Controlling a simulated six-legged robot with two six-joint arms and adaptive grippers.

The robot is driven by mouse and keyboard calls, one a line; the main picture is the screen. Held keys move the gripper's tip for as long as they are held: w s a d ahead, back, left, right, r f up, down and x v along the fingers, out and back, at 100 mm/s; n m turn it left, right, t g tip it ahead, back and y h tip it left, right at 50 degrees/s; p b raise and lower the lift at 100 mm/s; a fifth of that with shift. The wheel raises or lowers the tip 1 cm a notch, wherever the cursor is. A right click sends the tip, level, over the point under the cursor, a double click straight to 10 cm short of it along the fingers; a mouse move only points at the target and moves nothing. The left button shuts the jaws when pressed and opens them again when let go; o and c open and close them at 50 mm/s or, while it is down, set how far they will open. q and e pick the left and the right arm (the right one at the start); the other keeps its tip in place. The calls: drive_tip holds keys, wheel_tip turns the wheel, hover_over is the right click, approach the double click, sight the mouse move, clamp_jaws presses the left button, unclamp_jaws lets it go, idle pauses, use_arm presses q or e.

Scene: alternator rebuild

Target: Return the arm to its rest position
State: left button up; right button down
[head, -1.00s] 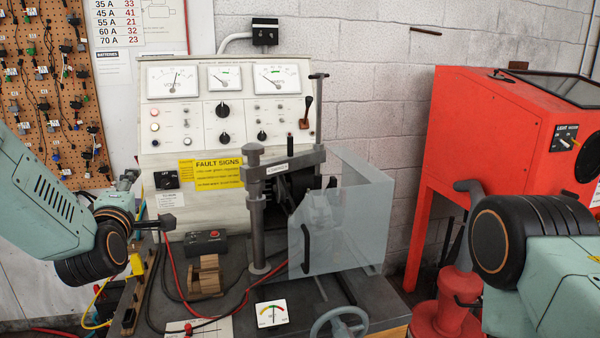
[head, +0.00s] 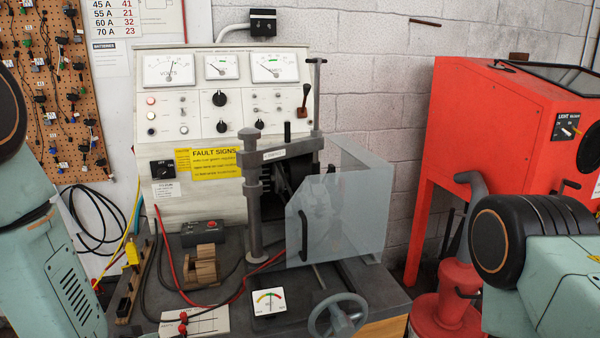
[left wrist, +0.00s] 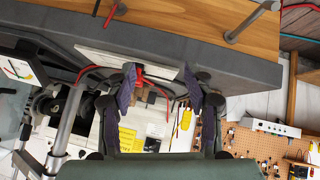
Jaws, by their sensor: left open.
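My left gripper (left wrist: 161,84) shows in the left wrist view, with its two dark fingers spread apart and nothing held between them. Beyond the fingers are the bench's dark front edge and a white card (left wrist: 108,58) with red leads. In the head view my left arm is folded at the left edge, and its gripper is out of the picture. My right arm shows at the lower right of the head view; its gripper is out of the picture.
The test bench panel (head: 292,98) has meters and knobs. A clear guard (head: 345,215) and handwheel (head: 338,315) stand at the bench front. A red cabinet (head: 490,130) stands at right. Cables (head: 90,225) hang near the pegboard (head: 50,100) at left.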

use_arm(q)
drive_tip(key=s+d+f+m+g+b, duration=0.1)
drive_tip(key=s+f+g+b, duration=0.1)
drive_tip(key=s+f, duration=0.5)
drive_tip(key=s+d+f+m+g+b, duration=0.1)
drive_tip(key=s+f+g, duration=0.3)
drive_tip(key=s, duration=0.9)
drive_tip(key=s+d+f+m+g+b, duration=0.1)
drive_tip(key=s+f+m+g+b, duration=0.1)
drive_tip(key=s+f, duration=0.8)
drive_tip(key=shift+s+f+g+h+b, duration=0.3)
drive_tip(key=shift+f+g+b, duration=0.2)
drive_tip(key=shift+b, duration=0.1)
drive_tip(key=shift+o, duration=0.2)
drive_tip(key=shift+w+d, duration=0.1)
drive_tip(key=shift+d, duration=0.05)
